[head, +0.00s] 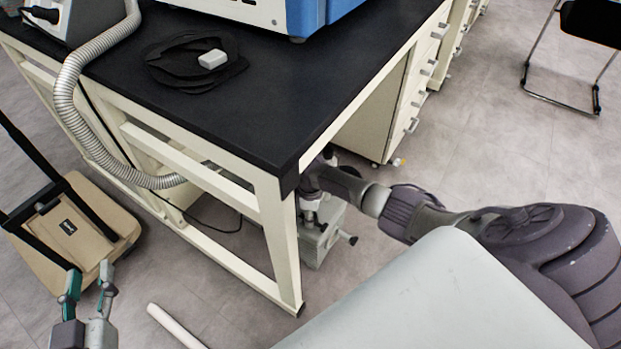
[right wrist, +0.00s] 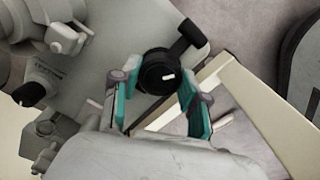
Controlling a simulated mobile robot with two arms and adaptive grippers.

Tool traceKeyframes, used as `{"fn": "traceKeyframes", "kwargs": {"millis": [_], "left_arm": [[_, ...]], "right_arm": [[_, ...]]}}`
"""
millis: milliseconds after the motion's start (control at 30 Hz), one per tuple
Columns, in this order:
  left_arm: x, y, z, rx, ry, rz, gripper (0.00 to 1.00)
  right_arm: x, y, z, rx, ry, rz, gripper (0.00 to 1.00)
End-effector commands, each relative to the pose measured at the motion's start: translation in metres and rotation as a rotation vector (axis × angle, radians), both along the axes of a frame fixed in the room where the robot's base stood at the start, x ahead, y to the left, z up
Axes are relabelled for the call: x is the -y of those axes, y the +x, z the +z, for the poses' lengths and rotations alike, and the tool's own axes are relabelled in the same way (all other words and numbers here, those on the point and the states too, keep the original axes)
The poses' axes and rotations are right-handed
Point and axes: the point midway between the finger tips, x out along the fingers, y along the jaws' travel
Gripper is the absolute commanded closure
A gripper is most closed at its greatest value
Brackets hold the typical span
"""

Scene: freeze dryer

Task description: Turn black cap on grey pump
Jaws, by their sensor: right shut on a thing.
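The grey pump (head: 316,246) stands on the floor under the near corner of the bench, partly hidden by the bench leg. In the right wrist view, the black cap (right wrist: 158,73) is round, with a white mark and a black lever-like part pointing up and right. My right gripper (right wrist: 158,90) has its teal-padded fingers on either side of the cap and is shut on it. In the head view, my right gripper reaches in under the bench corner, its fingertips mostly hidden. My left gripper (head: 88,282) is at lower left, fingers apart and empty.
The black-topped bench (head: 240,120) and its cream leg (head: 278,240) stand close beside my right arm. A ribbed hose (head: 66,95) hangs over the bench's left side. A beige cart (head: 110,215) is at left.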

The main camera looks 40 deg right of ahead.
Motion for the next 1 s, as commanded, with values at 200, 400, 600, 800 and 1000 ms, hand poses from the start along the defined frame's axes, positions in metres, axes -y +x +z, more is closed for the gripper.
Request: {"fn": "traceKeyframes", "kwargs": {"millis": [200,400,600,800,1000], "left_arm": [[0.0000,-0.0001,0.0001,0.001,0.000,0.000,0.60],[0.0000,-0.0001,0.0004,0.002,0.000,0.000,0.60],[0.0001,-0.0001,0.0005,0.003,-0.002,0.000,0.60],[0.0001,-0.0001,0.0005,0.003,-0.002,0.000,0.60],[0.0001,-0.0001,0.0005,0.003,-0.002,0.000,0.60]], "right_arm": [[-0.0006,-0.0008,-0.0006,-0.002,0.001,0.089,0.90],[-0.0007,-0.0007,-0.0005,-0.002,0.001,0.124,0.90],[-0.0008,-0.0007,-0.0005,-0.001,0.001,0.132,0.90],[-0.0008,-0.0007,-0.0004,-0.001,0.001,0.131,0.90],[-0.0007,-0.0004,-0.0003,-0.001,0.001,0.130,0.30]]}}
